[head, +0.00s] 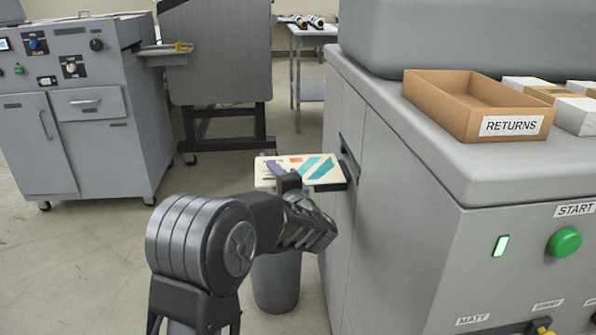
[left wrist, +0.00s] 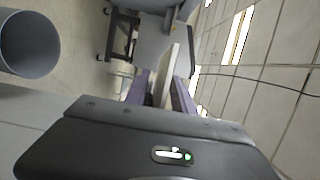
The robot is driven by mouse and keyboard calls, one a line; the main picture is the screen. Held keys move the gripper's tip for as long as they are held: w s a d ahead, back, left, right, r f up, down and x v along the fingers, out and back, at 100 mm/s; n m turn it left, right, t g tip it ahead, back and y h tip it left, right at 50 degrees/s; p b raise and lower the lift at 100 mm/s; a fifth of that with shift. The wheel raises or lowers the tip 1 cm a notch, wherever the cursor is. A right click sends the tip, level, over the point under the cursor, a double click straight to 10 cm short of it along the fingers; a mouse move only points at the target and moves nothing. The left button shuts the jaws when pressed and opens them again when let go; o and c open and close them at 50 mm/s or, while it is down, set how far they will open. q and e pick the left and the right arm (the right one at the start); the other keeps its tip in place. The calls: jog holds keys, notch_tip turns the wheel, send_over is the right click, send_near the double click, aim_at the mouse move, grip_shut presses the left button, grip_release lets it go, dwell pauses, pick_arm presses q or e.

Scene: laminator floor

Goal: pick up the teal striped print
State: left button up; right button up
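The teal striped print (head: 318,168) is a cream sheet with teal diagonal bands and a small orange patch. It lies flat at the slot in the side of the grey laminator, with a dark support under its right end. My left gripper (head: 284,174) is at its near left edge, with one purple finger showing over the print. In the left wrist view, the two purple fingers (left wrist: 162,92) stand apart, and a pale thin edge (left wrist: 173,65), seemingly the print, runs between them. Contact with the fingers is not clear. My right gripper is out of view.
The laminator (head: 400,190) fills the right, with a RETURNS box (head: 437,104) and a green START button (head: 564,242). A grey bin (head: 276,283) stands below the print; it also shows in the left wrist view (left wrist: 28,45). A grey cabinet (head: 90,120) stands left. Floor between is clear.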

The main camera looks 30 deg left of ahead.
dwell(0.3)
pick_arm(q)
grip_shut()
dwell(0.5)
